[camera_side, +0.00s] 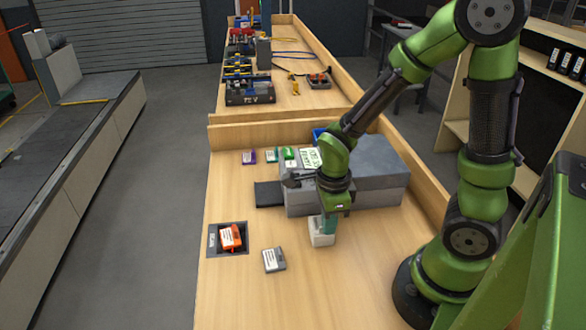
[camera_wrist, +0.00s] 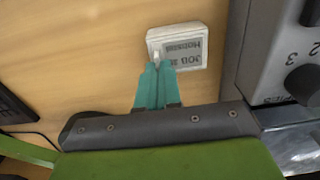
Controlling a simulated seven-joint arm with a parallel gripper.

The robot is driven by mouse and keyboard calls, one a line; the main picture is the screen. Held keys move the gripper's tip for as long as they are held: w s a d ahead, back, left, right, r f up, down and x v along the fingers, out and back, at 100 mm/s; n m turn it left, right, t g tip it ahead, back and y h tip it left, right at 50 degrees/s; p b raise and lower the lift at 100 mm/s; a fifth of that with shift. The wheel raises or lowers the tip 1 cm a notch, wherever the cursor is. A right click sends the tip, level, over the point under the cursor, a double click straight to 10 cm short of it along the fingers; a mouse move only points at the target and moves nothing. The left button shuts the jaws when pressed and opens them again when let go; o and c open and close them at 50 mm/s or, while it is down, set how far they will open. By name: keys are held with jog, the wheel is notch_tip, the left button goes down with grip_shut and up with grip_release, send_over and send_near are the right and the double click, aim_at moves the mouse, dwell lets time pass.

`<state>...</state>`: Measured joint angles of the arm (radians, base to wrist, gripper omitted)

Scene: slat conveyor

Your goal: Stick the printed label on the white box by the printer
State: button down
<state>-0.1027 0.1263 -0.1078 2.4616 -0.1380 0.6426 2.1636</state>
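The white box (camera_side: 322,240) stands on the wooden bench in front of the grey printer, below my gripper. In the wrist view, the white box (camera_wrist: 203,34) shows a grey patch with printed text, a label (camera_wrist: 184,54), on its top. My gripper (camera_wrist: 157,66) has teal fingers pressed together, with their tips at the box's near left corner; in the side view, my gripper (camera_side: 326,222) points down over the box. I cannot tell whether the tips touch the label. The grey printer (camera_side: 372,190) is close on the right, its dial (camera_wrist: 303,84) in the wrist view.
A dark tray (camera_side: 243,226) with an orange box (camera_side: 231,238) lies on the left. A grey labelled box (camera_side: 274,260) lies left of the white box. A black plate (camera_side: 268,195) juts from the printer's left. Small boxes (camera_side: 271,156) stand behind. The front bench is clear.

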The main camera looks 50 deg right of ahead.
dwell(0.3)
jog(key=c, duration=1.2)
grip_release()
jog(key=shift+c, duration=0.2)
jog(key=shift+o, duration=0.4)
jog(key=o, duration=0.3)
jog(key=shift+r, duration=3.5)
